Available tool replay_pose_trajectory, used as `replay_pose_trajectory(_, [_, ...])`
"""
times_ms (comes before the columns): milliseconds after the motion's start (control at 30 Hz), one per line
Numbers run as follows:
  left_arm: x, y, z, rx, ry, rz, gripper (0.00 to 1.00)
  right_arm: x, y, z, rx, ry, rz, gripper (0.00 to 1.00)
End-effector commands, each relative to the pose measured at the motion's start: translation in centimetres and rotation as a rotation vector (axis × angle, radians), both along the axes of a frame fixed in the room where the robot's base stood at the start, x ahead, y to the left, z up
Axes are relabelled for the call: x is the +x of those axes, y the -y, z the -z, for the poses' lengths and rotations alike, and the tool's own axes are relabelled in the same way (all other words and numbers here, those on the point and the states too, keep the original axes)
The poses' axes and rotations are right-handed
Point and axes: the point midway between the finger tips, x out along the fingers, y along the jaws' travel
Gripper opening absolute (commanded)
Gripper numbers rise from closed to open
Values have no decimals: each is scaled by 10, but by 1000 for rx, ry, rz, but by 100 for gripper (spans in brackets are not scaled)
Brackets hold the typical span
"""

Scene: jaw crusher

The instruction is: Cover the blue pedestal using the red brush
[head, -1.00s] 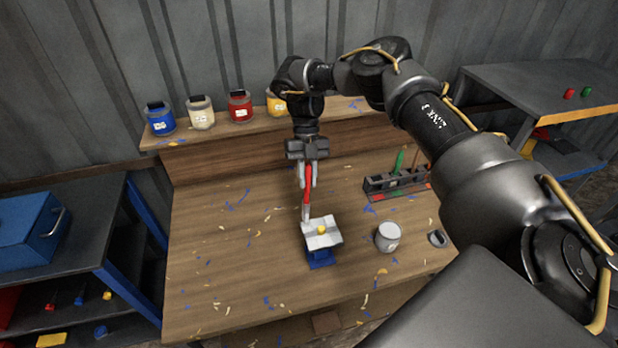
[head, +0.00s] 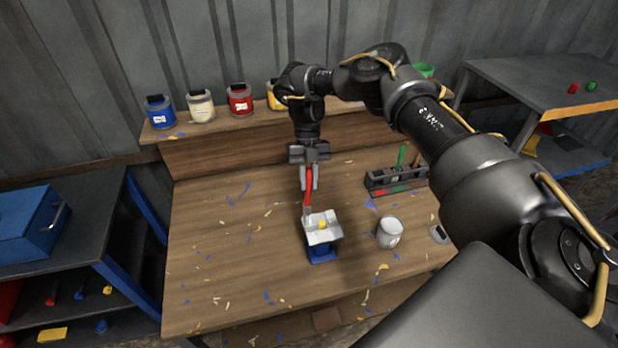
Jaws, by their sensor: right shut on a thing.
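The blue pedestal (head: 322,254) stands on the workbench, with a whitish square plate (head: 318,238) on top and a small yellow thing (head: 322,223) on that plate. My right gripper (head: 310,183) is shut on the red brush (head: 308,204) and holds it pointing down. The brush's lower end is at the plate's upper left edge; I cannot tell whether it touches. The gripper is above and behind the pedestal. My left gripper is not in view.
A grey-white can (head: 389,232) stands right of the pedestal. A dark rack (head: 396,181) with a green-handled tool is behind it. Paint cans, including a blue one (head: 159,112), line the back shelf. Paint flecks cover the workbench (head: 220,260), whose left part is clear.

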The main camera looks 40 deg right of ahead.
Motion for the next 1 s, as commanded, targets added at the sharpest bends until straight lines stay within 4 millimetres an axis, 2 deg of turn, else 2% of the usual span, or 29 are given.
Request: replay_pose_trajectory(1000, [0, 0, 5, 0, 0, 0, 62, 0, 0, 10, 0, 0, 0, 0])
